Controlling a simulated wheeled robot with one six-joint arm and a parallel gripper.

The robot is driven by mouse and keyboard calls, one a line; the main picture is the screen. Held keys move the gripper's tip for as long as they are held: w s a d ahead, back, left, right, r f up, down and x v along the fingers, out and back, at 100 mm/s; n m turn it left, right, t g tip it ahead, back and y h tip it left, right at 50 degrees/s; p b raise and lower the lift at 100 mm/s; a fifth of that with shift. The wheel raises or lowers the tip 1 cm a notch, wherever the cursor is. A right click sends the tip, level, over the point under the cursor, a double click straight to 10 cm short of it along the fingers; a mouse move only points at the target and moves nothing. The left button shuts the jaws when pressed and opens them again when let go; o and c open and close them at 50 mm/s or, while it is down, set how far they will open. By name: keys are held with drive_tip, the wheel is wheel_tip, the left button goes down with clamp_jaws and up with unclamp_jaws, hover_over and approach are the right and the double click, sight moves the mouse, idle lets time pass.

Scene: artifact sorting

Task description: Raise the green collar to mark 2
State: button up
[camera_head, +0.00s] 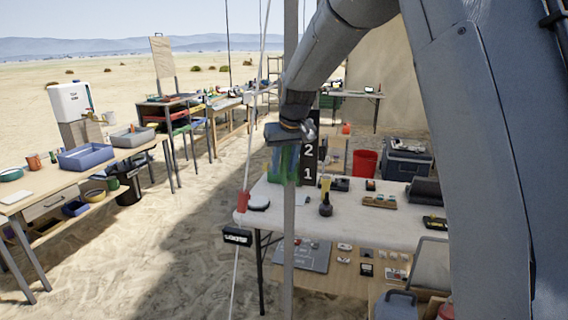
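The green collar (283,168) is a small upright green shape near the middle of the picture, beside the black mark board (309,163). The board carries a white 2 above a white 1. The green shows at about the height between the two numbers. My gripper (284,160) points down over the collar, with its bluish fingers around or in front of the green. A thin grey pole (289,230) crosses in front and hides part of both. I cannot tell whether the fingers touch the collar.
A red piece (242,201) and a black label (237,237) hang on a pale line at the left. A white-topped table (340,229) holds small tools, with a red bucket (364,163) behind.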

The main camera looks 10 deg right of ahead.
drive_tip(key=shift+c, duration=0.3)
clamp_jaws()
wheel_tip(320, 180, up, 8)
drive_tip(key=p, duration=0.3)
drive_tip(key=shift+r, duration=0.1)
drive_tip(key=shift+o, duration=0.3)
unclamp_jaws()
